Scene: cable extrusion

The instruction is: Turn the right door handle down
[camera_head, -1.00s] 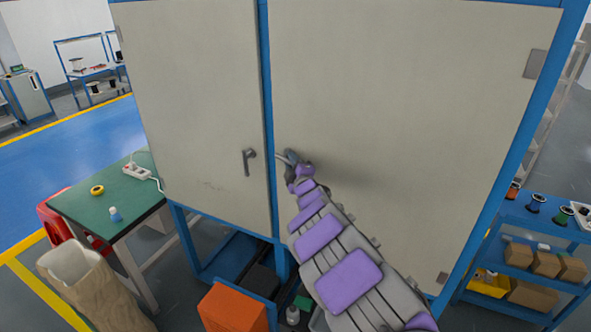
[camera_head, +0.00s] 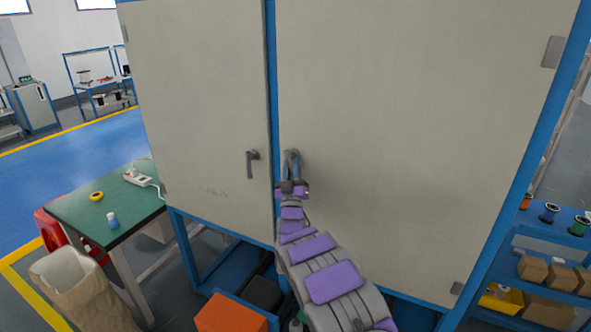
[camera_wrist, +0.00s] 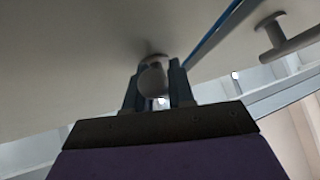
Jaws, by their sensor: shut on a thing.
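The right door (camera_head: 420,120) is a large pale panel in a blue frame, and it looks closed. Its grey handle (camera_wrist: 152,78) shows between the two fingers of my gripper (camera_wrist: 160,85) in the wrist view. My gripper (camera_head: 292,165) is shut on this handle at the door's left edge in the head view. The handle is mostly hidden by the fingers in the head view and seems to point down. The left door's handle (camera_head: 252,164) hangs downward on the left door (camera_head: 200,100); it also shows in the wrist view (camera_wrist: 285,38), apart from my gripper.
A green-topped table (camera_head: 120,205) with a power strip (camera_head: 137,177) stands at the left. An orange box (camera_head: 230,315) lies below the cabinet. A blue shelf (camera_head: 545,255) with boxes and spools stands at the right.

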